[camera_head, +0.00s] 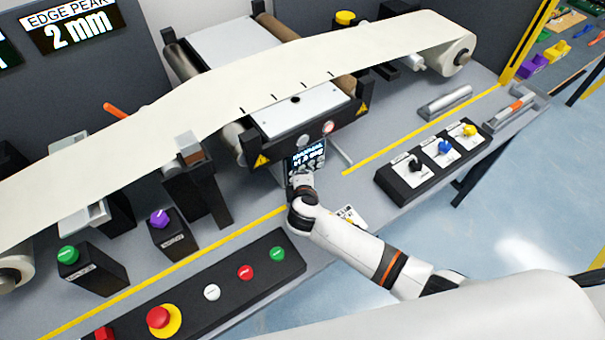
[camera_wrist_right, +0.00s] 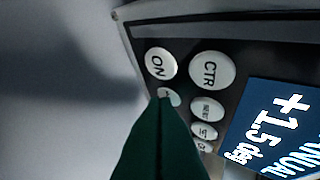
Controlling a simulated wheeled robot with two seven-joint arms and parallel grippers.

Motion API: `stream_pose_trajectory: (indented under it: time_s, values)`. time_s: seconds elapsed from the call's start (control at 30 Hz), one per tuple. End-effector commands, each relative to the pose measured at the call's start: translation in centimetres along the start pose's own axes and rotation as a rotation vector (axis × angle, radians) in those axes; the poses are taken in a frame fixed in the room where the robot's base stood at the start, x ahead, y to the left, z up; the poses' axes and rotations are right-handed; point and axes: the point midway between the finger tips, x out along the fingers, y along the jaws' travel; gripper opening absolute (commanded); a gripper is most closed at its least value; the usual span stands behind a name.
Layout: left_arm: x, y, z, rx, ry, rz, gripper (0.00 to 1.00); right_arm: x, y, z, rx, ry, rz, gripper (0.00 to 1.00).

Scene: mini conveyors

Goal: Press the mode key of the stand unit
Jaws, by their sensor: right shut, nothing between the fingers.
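The stand unit (camera_head: 308,155) is a small dark panel with a lit screen under the roller stand in the head view. That key's label is mostly hidden; contact cannot be told. I cannot make out which key is mode.
A long white web (camera_head: 230,95) runs over the rollers above the unit. A black box with knobs (camera_head: 432,160) stands to the right. A button strip (camera_head: 185,290) with a red emergency button (camera_head: 160,318) lies at front left.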

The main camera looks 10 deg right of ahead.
Motion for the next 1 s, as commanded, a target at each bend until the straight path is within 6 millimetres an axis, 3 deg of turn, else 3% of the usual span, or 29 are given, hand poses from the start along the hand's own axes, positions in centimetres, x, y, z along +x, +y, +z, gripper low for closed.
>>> stream_pose_trajectory:
  time_s: [0.83, 1.0]
  values:
    - [-1.1, 0.0, 0.1, 0.000, 0.000, 0.000, 0.00, -1.2, 0.8, -0.9, -0.001, 0.000, -0.001, 0.00]
    - [-1.9, 0.1, 0.2, 0.000, 0.000, 0.000, 0.00, -2.2, 1.4, -1.6, 0.000, 0.000, 0.003, 0.00]
